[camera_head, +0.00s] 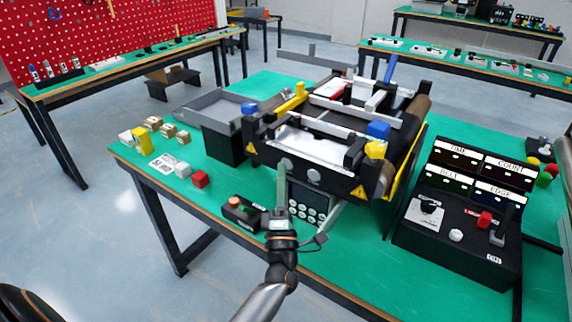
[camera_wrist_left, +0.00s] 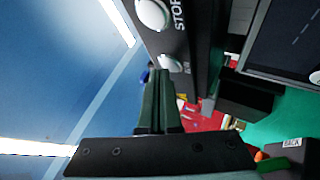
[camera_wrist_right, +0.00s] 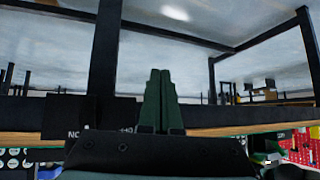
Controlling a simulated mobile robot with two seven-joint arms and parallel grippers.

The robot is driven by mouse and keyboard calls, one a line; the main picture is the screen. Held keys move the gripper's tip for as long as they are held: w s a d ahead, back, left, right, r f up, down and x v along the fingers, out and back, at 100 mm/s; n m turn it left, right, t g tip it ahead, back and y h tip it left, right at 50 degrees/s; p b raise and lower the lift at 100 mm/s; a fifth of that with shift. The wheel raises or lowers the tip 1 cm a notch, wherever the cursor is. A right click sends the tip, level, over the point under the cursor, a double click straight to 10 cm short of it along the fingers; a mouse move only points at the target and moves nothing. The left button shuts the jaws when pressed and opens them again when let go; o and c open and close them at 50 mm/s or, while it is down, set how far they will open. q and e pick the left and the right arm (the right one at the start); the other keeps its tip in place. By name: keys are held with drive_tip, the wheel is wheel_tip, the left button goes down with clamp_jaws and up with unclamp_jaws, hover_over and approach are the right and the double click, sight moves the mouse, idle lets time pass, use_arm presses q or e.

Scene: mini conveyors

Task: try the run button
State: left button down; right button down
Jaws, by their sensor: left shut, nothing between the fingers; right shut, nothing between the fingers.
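The conveyor (camera_head: 330,165) stands on the green table, its black front face toward me. In the left wrist view, a white round button (camera_wrist_left: 153,12) sits beside the label STOP. A second white round button (camera_wrist_left: 172,62) is close by, its label too small to read. My left gripper (camera_head: 283,165) is shut and empty, its fingers pointing at the front face. In the left wrist view its fingertips (camera_wrist_left: 158,76) are right by the second button; I cannot tell if they touch. In the head view one round button (camera_head: 313,176) shows right of the fingers. My right gripper (camera_wrist_right: 160,75) is shut and empty.
A keypad panel (camera_head: 308,203) hangs below the front face. A small black box with an orange button (camera_head: 235,203) lies left of my left gripper. A control console (camera_head: 458,240) stands to the right. A table edge shows in the right wrist view.

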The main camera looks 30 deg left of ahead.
use_arm(q)
drive_tip(key=shift+w, duration=0.3)
idle(0.5)
drive_tip(key=shift+s, duration=0.8)
drive_tip(key=shift+s, duration=0.1)
drive_tip(key=s+p, duration=0.1)
drive_tip(key=s, duration=0.1)
drive_tip(key=s+p, duration=0.1)
drive_tip(key=s, duration=0.2)
drive_tip(key=shift+a, duration=0.2)
drive_tip(key=shift+w, duration=0.1)
idle(0.4)
